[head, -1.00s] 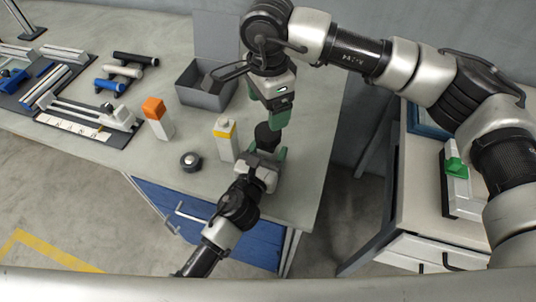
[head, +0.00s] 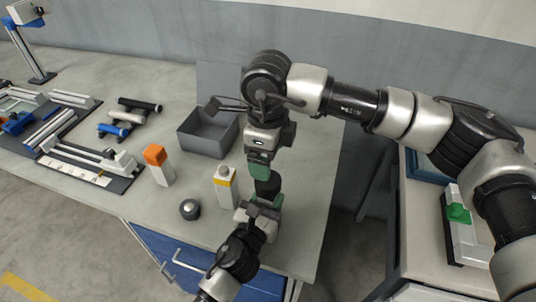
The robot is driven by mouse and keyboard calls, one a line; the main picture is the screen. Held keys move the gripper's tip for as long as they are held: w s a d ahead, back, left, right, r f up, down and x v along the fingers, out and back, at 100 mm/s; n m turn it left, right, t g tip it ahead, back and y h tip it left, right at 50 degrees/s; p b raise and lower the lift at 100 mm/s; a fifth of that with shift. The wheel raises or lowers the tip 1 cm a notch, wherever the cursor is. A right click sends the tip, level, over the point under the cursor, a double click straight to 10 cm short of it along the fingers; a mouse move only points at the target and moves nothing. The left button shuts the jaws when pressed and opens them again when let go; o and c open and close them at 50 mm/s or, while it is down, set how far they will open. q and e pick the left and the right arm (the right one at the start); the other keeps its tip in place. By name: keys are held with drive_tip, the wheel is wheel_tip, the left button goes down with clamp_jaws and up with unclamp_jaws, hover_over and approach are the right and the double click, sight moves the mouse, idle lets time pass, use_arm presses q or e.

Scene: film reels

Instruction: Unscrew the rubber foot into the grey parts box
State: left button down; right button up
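A dark rounded part (head: 268,187), which looks like the rubber foot, stands between my two grippers above the bench's right end. My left gripper (head: 268,208) comes up from below and seems to hold the part from underneath; its fingers partly hide what they grip. My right gripper (head: 261,172) points down with green fingertips right at the top of the dark part. I cannot tell whether it touches or grips it. The grey parts box (head: 207,146) is open, left of my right gripper, with its lid raised behind it; the inside I can see looks empty.
A white block with a yellow band (head: 225,190), an orange-topped block (head: 160,167) and a round dark knob (head: 190,209) stand left of my grippers. Rods and fixtures (head: 84,160) fill the bench's left. A side cabinet with a green-topped fixture (head: 458,213) is at right.

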drive_tip(key=m, duration=0.6)
drive_tip(key=shift+m, duration=0.3)
drive_tip(key=m, duration=0.3)
drive_tip(key=shift+m, duration=0.4)
drive_tip(key=m, duration=1.1)
drive_tip(key=shift+m, duration=0.4)
drive_tip(key=shift+f, duration=4)
drive_tip(key=shift+c, duration=0.5)
